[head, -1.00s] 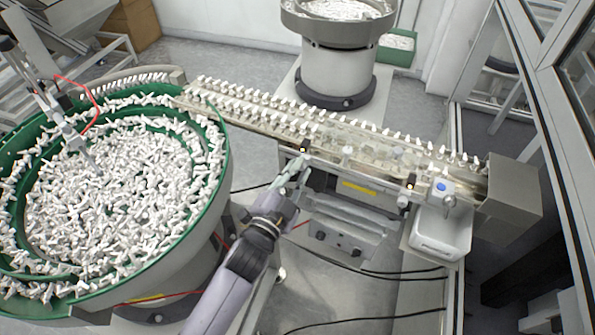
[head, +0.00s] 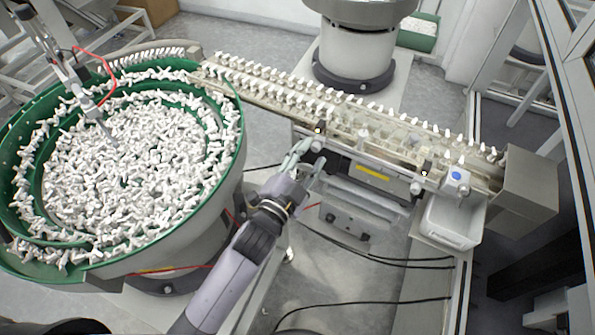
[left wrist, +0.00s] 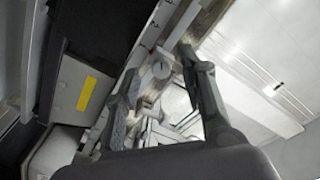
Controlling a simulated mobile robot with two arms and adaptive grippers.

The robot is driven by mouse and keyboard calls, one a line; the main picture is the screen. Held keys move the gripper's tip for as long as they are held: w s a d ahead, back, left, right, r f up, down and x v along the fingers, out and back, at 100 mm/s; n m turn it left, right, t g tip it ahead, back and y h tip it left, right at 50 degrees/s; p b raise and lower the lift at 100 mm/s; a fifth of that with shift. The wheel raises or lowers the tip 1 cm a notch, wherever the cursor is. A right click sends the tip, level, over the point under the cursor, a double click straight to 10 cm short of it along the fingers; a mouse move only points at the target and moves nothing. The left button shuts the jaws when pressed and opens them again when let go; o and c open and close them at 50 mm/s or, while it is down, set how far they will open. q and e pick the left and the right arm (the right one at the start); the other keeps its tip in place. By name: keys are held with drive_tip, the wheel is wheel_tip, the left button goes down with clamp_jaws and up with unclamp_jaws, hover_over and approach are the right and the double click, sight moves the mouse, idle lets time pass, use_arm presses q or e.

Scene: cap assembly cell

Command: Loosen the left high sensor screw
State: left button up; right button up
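The left high sensor (head: 318,129) is a small black block with an orange light on the front side of the rail. A pale round knob, which looks like its screw (head: 318,145), sits just below it. The round screw head also shows in the left wrist view (left wrist: 161,69), just beyond and between the fingertips. My left gripper (head: 304,150) is at the rail's front, beside this screw. In the left wrist view its two fingers (left wrist: 160,68) are spread apart, with no clear contact on the screw.
A second sensor (head: 425,168) stands farther right on the rail (head: 270,100). A green-rimmed bowl (head: 240,165) full of white parts stands at left. A white bin (head: 452,222) hangs at the right end. Cables cross the floor below.

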use_arm(q)
drive_tip(key=v, duration=1.1)
drive_tip(key=shift+s, duration=0.1)
